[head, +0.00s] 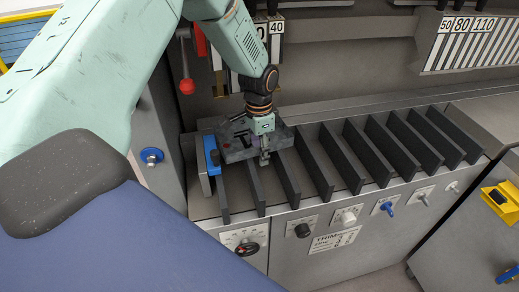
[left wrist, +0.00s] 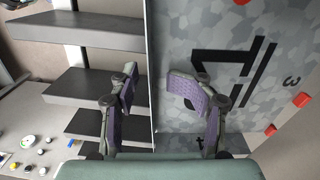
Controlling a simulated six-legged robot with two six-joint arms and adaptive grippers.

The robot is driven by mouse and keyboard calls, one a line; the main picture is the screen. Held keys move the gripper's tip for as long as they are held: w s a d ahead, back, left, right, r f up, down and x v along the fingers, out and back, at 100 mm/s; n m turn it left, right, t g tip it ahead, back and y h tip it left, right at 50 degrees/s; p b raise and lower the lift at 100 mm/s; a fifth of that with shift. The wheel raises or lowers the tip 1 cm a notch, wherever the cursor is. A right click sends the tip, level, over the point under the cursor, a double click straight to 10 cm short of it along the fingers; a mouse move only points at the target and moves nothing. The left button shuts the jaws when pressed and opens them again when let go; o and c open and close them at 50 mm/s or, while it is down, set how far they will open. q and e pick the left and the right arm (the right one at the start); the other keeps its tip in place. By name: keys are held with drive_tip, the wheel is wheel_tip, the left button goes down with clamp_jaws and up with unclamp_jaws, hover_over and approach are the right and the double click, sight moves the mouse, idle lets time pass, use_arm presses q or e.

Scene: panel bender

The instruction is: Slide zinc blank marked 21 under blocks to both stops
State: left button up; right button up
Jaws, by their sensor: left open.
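A grey mottled sheet, which looks like the zinc blank (head: 238,152), lies at the left end of the slatted table. In the left wrist view the sheet (left wrist: 222,45) fills the right side, with bold black marks I cannot read as 21. My left gripper (head: 265,158) is at the sheet's right side in the head view. In the left wrist view the open left gripper (left wrist: 157,88) has one finger beyond the sheet's edge and one over its face; contact is unclear. Red pieces (left wrist: 303,99) show on or beside the sheet. The blocks and stops are not clearly identifiable. My right gripper is not in view.
Dark upright slats (head: 345,160) run along the table to the right. A blue clamp-like part (head: 212,157) stands at the left end. Knobs (head: 303,230) line the front panel. A red-knobbed lever (head: 187,86) is behind, left of the gripper.

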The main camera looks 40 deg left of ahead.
use_arm(q)
wheel_tip(320, 180, up, 8)
drive_tip(key=shift+f, duration=0.25)
idle(0.5)
drive_tip(key=shift+w, duration=0.1)
idle(0.4)
